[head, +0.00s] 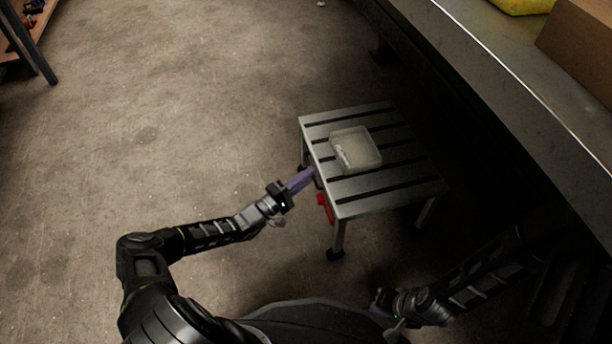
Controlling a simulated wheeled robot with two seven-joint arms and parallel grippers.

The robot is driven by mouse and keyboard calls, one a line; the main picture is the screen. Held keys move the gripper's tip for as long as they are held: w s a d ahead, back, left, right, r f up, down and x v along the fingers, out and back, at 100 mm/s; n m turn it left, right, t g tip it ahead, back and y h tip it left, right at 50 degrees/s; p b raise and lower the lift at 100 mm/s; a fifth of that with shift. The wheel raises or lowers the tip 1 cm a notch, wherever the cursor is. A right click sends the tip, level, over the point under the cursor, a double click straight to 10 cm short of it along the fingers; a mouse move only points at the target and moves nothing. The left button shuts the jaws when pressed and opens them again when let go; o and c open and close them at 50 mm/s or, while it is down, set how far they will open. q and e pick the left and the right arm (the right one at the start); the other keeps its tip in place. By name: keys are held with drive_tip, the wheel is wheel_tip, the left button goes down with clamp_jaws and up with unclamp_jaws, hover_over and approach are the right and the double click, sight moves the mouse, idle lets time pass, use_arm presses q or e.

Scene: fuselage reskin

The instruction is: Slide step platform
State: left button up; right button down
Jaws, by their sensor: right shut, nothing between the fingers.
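The step platform (390,187) is a low metal table with a slatted silver top and dark slots, standing on the floor right of centre. A red part (325,208) shows under its left edge. My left gripper (304,177) has purple fingers that reach to the platform's left edge; I cannot tell whether they touch it or how far apart they are. My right gripper (377,298) is low in the picture, in front of the platform and apart from it, shut and empty, partly lost in shadow.
A shallow translucent tray (368,160) sits on the platform top. A long grey workbench (520,110) runs along the right, with a cardboard box (585,45) and a yellow item (520,5) on it. The floor on the left is clear up to a shelf (35,45).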

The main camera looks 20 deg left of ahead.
use_arm(q)
drive_tip(key=o, duration=0.4)
drive_tip(key=shift+d+r, duration=0.1)
drive_tip(key=shift+d, duration=0.1)
drive_tip(key=shift+r, duration=0.15)
drive_tip(key=shift+a, duration=0.1)
drive_tip(key=shift+f+p+v, duration=0.15)
drive_tip(key=shift+p+v, duration=0.4)
drive_tip(key=shift+v, duration=1.45)
drive_tip(key=shift+f+p+v, duration=0.15)
drive_tip(key=shift+p+v, duration=0.4)
drive_tip(key=shift+v, duration=1.45)
